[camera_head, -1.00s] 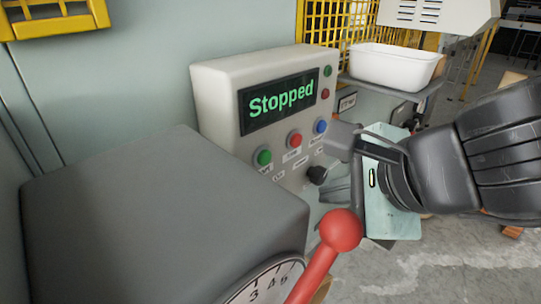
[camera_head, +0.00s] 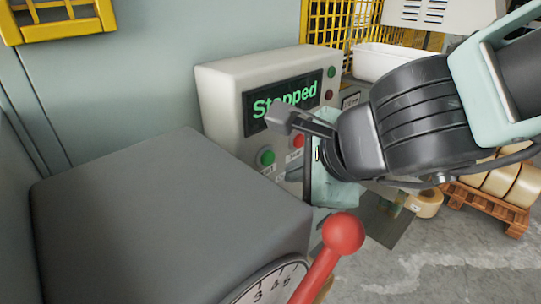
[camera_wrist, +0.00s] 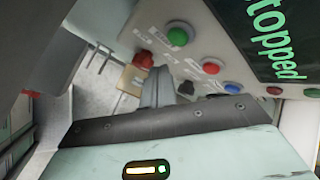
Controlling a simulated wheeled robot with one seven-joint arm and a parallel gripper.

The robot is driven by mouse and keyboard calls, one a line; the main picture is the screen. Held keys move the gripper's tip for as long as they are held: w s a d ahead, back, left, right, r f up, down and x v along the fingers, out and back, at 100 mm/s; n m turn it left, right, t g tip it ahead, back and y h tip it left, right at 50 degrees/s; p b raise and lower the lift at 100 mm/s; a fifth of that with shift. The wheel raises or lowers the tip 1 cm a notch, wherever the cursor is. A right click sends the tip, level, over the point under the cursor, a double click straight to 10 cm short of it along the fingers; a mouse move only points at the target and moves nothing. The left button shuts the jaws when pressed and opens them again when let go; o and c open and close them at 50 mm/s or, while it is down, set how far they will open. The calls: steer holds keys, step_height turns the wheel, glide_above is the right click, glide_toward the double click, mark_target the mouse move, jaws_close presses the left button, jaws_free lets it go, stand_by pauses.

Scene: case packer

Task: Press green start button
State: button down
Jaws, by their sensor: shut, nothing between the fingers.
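The green start button (camera_head: 266,157) is on the sloped front of the pale control box (camera_head: 215,95), left of a red button (camera_head: 298,141). The box's screen (camera_head: 262,108) reads "Stopped", partly covered by a dark part of my wrist. My gripper (camera_head: 291,175) is below and to the right of the green button, its fingers shut and empty. In the wrist view the shut fingers (camera_wrist: 157,84) point up the picture. The green button (camera_wrist: 178,35) is beyond their tips, apart from them, with the red button (camera_wrist: 210,67) and a blue button (camera_wrist: 232,88) to the right.
A large grey housing (camera_head: 165,200) with a dial (camera_head: 268,284) fills the near left. A lever with a red ball (camera_head: 343,232) stands in front of the panel, below my gripper. A white bin (camera_head: 380,62) is behind my arm. A pallet (camera_head: 490,205) sits at the right.

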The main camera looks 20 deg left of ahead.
steer(key=shift+w+a, duration=0.2)
steer(key=shift+a, duration=0.3)
steer(key=shift+w+a, duration=0.2)
steer(key=shift+a, duration=0.3)
steer(key=shift+a, duration=0.1)
stand_by(1.3)
steer(key=shift+w+a+p, duration=0.15)
steer(key=shift+a+p, duration=0.1)
steer(key=shift+p, duration=0.05)
steer(key=shift+w+a, duration=0.15)
steer(key=shift+a, duration=0.25)
stand_by(0.6)
steer(key=shift+d, duration=0.1)
stand_by(0.4)
steer(key=shift+s+d, duration=0.3)
steer(key=shift+d, duration=0.5)
steer(key=d, duration=0.1)
steer(key=s+d, duration=0.1)
steer(key=d, duration=0.1)
steer(key=s+d+b, duration=0.1)
steer(key=shift+d, duration=0.2)
